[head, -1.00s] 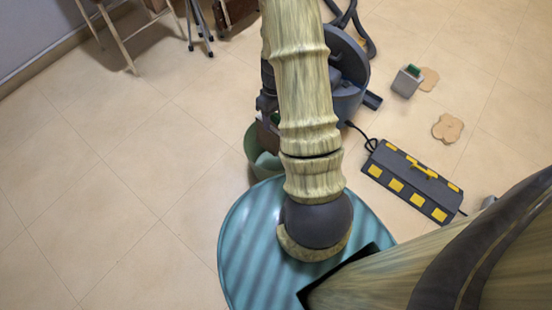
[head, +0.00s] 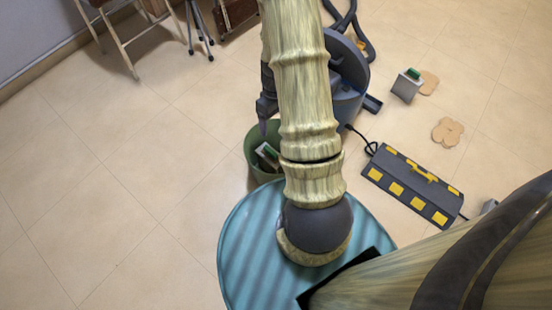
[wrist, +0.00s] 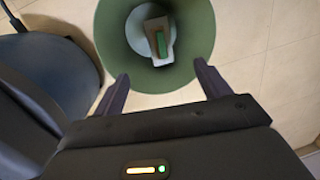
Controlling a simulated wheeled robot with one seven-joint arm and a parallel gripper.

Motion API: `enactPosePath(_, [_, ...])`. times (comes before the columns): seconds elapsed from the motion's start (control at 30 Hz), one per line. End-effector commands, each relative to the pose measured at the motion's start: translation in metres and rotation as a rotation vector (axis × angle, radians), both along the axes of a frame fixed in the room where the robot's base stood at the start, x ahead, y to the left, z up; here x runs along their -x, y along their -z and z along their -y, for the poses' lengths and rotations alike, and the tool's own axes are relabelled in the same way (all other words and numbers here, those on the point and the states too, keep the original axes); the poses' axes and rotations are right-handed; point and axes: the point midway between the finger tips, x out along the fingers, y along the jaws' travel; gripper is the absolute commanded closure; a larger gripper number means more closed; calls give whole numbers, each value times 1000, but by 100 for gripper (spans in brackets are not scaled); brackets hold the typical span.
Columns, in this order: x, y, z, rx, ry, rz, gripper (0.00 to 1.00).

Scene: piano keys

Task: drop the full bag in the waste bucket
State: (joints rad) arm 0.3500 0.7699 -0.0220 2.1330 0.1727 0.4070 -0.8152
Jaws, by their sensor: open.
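The green waste bucket (head: 258,171) stands on the floor just beyond my round blue base, and its open mouth shows in the wrist view (wrist: 198,28). A pale bag with a green top (head: 266,152) is inside the bucket. In the wrist view the bag (wrist: 153,29) sits tilted near the bucket's middle. My gripper (wrist: 160,72) is open and empty at the bucket's near rim, its two dark fingers spread apart. In the head view my gripper (head: 264,127) is above the bucket, partly hidden by my arm.
A similar grey box with a green top (head: 406,87) stands on the floor at right, near two tan flat pieces (head: 448,131). A dark case with yellow patches (head: 412,187) and a grey vacuum-like machine (head: 352,75) are nearby.

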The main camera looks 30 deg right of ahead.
Motion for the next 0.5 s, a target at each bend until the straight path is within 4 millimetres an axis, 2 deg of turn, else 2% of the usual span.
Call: enactPosePath(0.5, [-13,-102,11,1,-1,3,24])
